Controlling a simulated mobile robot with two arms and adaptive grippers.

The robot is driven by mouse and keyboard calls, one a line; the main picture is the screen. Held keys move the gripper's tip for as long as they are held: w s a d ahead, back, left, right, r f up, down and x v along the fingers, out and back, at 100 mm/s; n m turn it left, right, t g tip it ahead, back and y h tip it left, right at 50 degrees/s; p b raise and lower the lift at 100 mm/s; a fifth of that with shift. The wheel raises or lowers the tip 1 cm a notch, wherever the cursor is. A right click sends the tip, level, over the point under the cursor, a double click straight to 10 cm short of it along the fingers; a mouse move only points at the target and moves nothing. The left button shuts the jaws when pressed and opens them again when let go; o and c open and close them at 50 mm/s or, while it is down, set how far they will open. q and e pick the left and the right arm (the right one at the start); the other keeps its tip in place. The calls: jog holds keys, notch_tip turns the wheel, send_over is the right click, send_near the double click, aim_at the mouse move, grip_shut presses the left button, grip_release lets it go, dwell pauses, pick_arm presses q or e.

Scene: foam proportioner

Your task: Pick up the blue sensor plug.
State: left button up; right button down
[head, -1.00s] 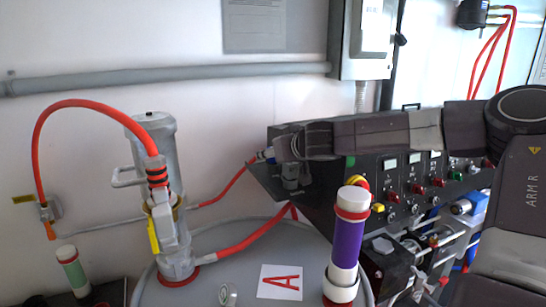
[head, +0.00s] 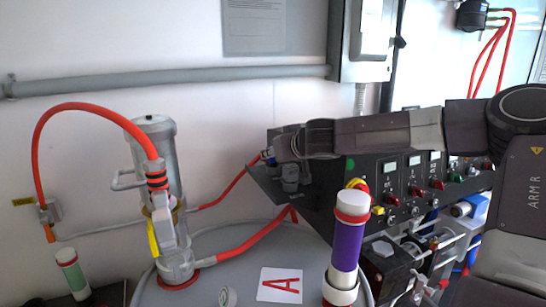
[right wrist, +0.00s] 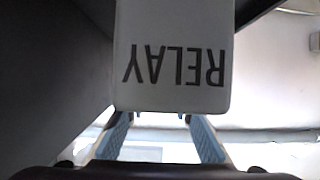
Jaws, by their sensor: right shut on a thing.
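My left gripper is not in view.
A grey pump (head: 155,190) with red hoses stands left.

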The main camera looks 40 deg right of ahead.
notch_tip(320, 180, up, 24)
jog(key=p, duration=0.9)
jog(key=shift+p, duration=0.3)
